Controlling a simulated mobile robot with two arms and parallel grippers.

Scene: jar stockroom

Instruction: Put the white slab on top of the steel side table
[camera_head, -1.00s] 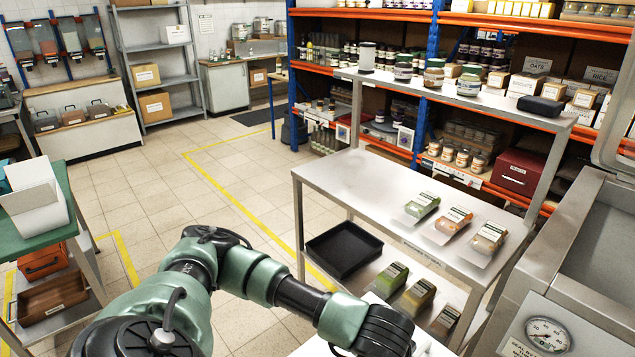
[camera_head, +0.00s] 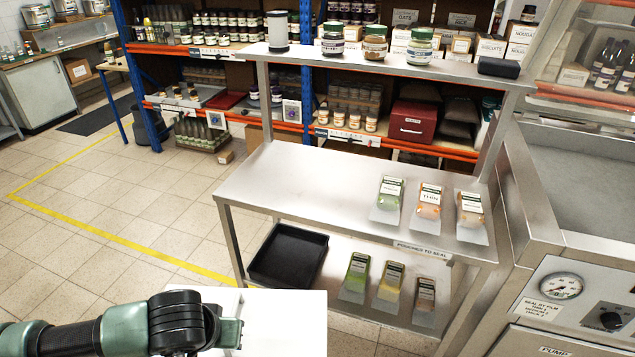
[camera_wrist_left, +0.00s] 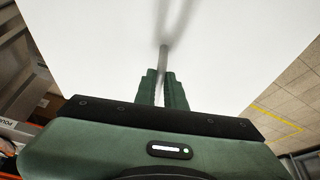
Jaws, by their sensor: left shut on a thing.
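The white slab (camera_head: 290,322) is at the bottom of the head view, in front of the steel table and cut off by the lower edge. My left gripper (camera_head: 230,332) is shut on its left side. In the left wrist view, the fingers (camera_wrist_left: 165,92) meet at the slab (camera_wrist_left: 90,50), which fills most of that picture. The steel side table (camera_head: 290,185) stands ahead, with a bare left and middle top and several packets on the right. The slab is apart from the tabletop, nearer to me. My right gripper is not in view.
A black tray (camera_head: 288,256) and several packets lie on the table's lower shelf. A raised steel shelf (camera_head: 385,62) with jars runs along the table's back. A steel machine with a gauge (camera_head: 561,285) stands close on the right. Open tiled floor lies left.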

